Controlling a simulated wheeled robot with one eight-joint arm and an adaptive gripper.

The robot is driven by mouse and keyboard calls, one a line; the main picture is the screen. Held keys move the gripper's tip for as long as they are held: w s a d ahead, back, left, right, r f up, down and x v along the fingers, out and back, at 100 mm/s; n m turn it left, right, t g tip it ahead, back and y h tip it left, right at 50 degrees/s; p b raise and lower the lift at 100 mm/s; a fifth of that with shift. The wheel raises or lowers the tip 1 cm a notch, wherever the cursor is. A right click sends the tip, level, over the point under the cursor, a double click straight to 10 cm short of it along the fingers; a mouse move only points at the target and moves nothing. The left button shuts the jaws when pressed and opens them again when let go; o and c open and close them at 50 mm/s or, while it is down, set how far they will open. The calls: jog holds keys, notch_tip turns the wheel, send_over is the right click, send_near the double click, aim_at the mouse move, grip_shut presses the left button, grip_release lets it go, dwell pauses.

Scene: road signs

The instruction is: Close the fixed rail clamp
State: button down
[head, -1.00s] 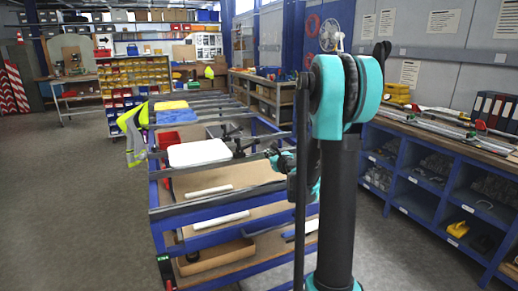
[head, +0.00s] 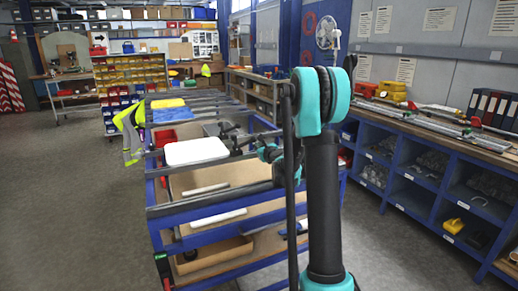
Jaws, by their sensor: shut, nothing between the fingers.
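My gripper (head: 237,148) is small, dark and partly blurred in the head view, at the right end of the white panel (head: 196,152) on the blue cart (head: 205,213). It is shut with nothing in it. I cannot tell whether it touches the cart's dark rails. I cannot clearly make out the fixed rail clamp; my teal and black arm hides part of the cart's right side. A small dark and green fitting (head: 163,266) sits on the cart's front left post; I cannot tell what it is.
Yellow and blue cloths (head: 168,109) lie on the cart's far rails, and a hi-vis vest (head: 130,125) hangs at its left. A blue shelf bench (head: 440,170) with long bar tools (head: 430,124) stands at the right. The floor at left is clear.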

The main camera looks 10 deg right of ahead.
jog(key=shift+r+n, duration=0.45)
jog(key=shift+n, duration=0.05)
dwell(0.3)
jog(key=s+a+r+n+t+h, duration=0.1)
jog(key=a+r+n, duration=0.7)
jog(key=n, duration=0.8)
jog(key=shift+s+a+r+t, duration=0.35)
jog(key=shift+s+a+t, duration=0.25)
jog(key=shift+s+a, duration=0.4)
jog(key=shift+a+n, duration=0.25)
jog(key=shift+n, duration=0.15)
jog(key=shift+f, duration=0.1)
